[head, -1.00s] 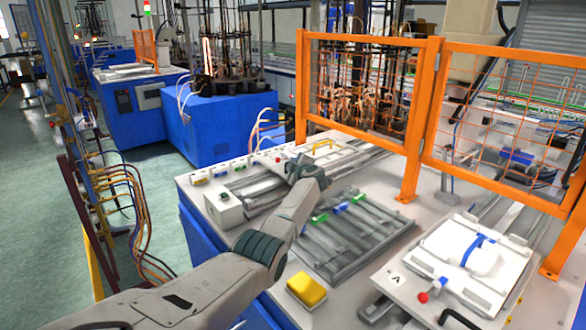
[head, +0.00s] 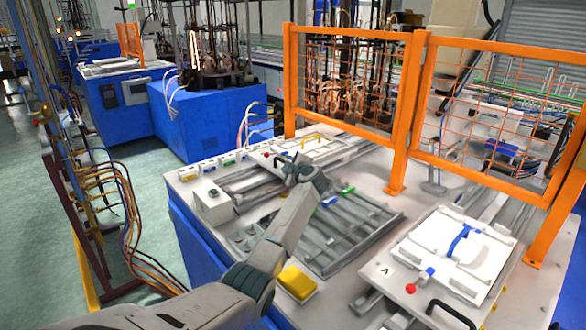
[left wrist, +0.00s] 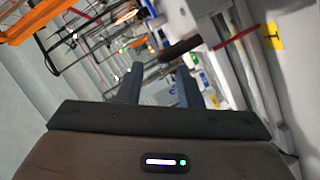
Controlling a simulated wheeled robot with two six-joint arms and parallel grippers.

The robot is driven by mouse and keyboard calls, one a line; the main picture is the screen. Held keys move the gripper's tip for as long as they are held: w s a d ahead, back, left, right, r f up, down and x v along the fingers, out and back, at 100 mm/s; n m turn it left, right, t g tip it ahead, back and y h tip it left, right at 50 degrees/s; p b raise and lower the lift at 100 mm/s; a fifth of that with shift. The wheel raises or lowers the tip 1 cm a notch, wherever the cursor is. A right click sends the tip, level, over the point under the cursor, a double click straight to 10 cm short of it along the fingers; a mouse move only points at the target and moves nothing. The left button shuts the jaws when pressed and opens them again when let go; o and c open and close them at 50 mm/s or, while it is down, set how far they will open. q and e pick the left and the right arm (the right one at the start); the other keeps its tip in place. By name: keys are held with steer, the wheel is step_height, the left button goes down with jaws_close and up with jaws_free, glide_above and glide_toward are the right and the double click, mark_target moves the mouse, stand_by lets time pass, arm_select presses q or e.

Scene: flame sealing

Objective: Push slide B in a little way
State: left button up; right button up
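No letter B is readable in either view. A dark bar (left wrist: 180,47) is just beyond the fingertips. I cannot tell whether they touch. My right gripper is not in view.
A second white slide (head: 440,247), marked A, stands at the right with a red knob (head: 410,288) and a black handle. Orange mesh fencing (head: 408,115) stands behind the bench. A yellow block (head: 297,282) and grey rails (head: 345,235) lie in front.

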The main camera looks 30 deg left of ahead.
arm_select(q)
steer(key=v, duration=0.4)
stand_by(0.6)
